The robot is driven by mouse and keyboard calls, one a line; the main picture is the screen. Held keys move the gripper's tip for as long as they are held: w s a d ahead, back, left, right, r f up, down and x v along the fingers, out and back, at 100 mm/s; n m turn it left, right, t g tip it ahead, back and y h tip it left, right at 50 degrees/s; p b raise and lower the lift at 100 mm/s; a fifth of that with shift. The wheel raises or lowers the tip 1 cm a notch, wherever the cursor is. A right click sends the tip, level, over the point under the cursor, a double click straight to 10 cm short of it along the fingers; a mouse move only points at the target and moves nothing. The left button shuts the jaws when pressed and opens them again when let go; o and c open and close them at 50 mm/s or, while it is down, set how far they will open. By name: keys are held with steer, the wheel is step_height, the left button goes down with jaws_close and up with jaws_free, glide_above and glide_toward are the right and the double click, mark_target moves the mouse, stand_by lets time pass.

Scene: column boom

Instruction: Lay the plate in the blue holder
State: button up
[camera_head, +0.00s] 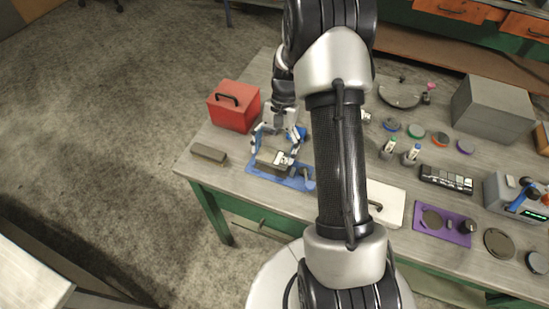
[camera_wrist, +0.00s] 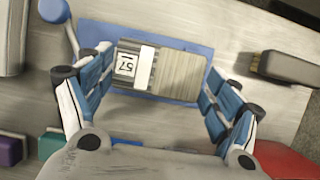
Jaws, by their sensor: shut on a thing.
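The plate (camera_wrist: 180,72) is a grey, ribbed rectangular piece with a white label marked 57. It also shows in the head view (camera_head: 272,158). My gripper (camera_wrist: 158,66) is shut on it, with one blue-padded finger at each end. The blue holder (camera_wrist: 190,35) lies beneath the plate, and its blue edge shows around it. In the head view the holder (camera_head: 296,184) sits near the table's front left edge. I cannot tell whether the plate rests on the holder or is held just above it.
A grey-brown bar (camera_head: 208,153) lies left of the holder, and a red box (camera_head: 234,106) stands behind it. Bare tabletop lies between the bar and the holder.

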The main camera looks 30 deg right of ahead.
mark_target(275, 152)
step_height(275, 152, down, 4)
steer(key=shift+r+b, duration=0.1)
steer(key=shift+b, duration=0.45)
steer(key=o, duration=1.5)
steer(key=shift+o, duration=0.2)
